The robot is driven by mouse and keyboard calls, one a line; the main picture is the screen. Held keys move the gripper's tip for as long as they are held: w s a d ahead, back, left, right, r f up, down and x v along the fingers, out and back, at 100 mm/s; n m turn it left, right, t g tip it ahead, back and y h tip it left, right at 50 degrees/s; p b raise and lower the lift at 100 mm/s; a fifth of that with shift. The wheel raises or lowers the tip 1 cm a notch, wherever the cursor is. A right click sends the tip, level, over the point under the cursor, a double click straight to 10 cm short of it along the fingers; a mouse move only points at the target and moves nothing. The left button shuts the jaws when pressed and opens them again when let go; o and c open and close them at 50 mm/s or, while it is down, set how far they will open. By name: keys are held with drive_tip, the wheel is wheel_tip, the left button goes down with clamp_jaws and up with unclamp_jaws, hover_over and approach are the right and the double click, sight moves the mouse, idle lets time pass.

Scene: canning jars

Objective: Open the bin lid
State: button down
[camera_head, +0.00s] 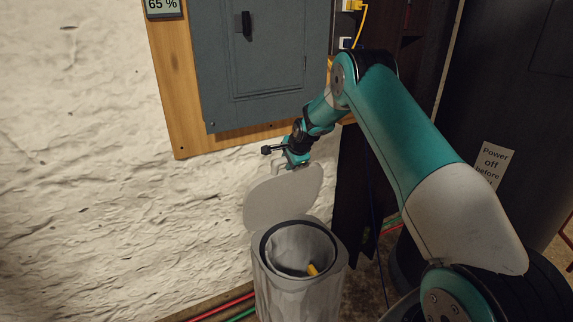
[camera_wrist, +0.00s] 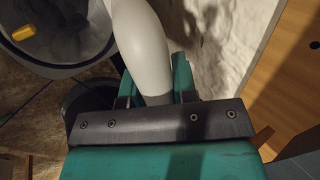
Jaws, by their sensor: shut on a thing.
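The grey bin (camera_head: 290,298) stands by the wall with its mouth open; its rim also shows in the wrist view (camera_wrist: 98,52). The pale grey bin lid (camera_head: 282,203) stands raised at the back of the bin, leaning up near the wall. My gripper (camera_head: 293,166) is at the lid's upper edge. In the wrist view the two teal fingers of my gripper (camera_wrist: 154,82) sit on either side of the pale lid (camera_wrist: 143,45), shut on it. The fingertips' exact contact is partly hidden.
A yellow item (camera_head: 313,269) lies inside the bin. A grey electrical panel (camera_head: 262,60) on a wooden board (camera_head: 178,90) hangs just above my gripper. The rough white wall (camera_head: 80,180) is close behind. A dark cabinet (camera_head: 500,90) stands at right. Red and green cables run along the floor.

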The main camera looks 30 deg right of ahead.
drive_tip(key=shift+w+d+r, duration=0.1)
drive_tip(key=shift+d, duration=0.2)
drive_tip(key=c, duration=1)
unclamp_jaws()
drive_tip(key=shift+o, duration=0.5)
drive_tip(key=shift+a, duration=0.2)
drive_tip(key=v, duration=1.7)
drive_tip(key=shift+b, duration=0.35)
drive_tip(key=shift+r, duration=0.15)
